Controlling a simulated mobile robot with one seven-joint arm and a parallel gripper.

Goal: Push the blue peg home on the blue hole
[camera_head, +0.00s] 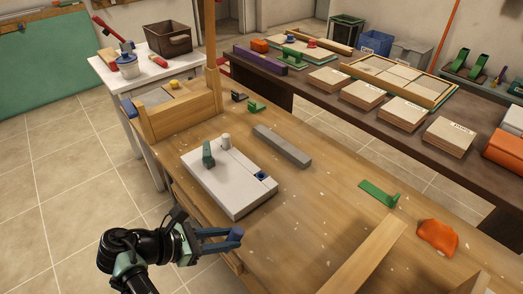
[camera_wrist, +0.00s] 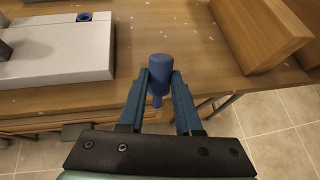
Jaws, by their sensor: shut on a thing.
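The blue peg (camera_wrist: 159,77) is held between the two fingertips of my gripper (camera_wrist: 160,88), with its wider, rounded end pointing away from my wrist. In the head view the peg (camera_head: 237,232) shows at the tips of my gripper (camera_head: 232,238), just off the front edge of the wooden table. The blue hole (camera_head: 261,176) is a dark opening with a blue surround at the right corner of the white board (camera_head: 230,200). The hole also shows in the wrist view (camera_wrist: 84,17), ahead and left of the peg. The peg is apart from the board.
A green-grey upright part (camera_head: 208,155) and a pale cylinder (camera_head: 226,141) stand on the board. A grey bar (camera_head: 282,146) lies behind it. A wooden block (camera_head: 362,256), a green bracket (camera_head: 378,192) and an orange object (camera_head: 437,237) are to the right.

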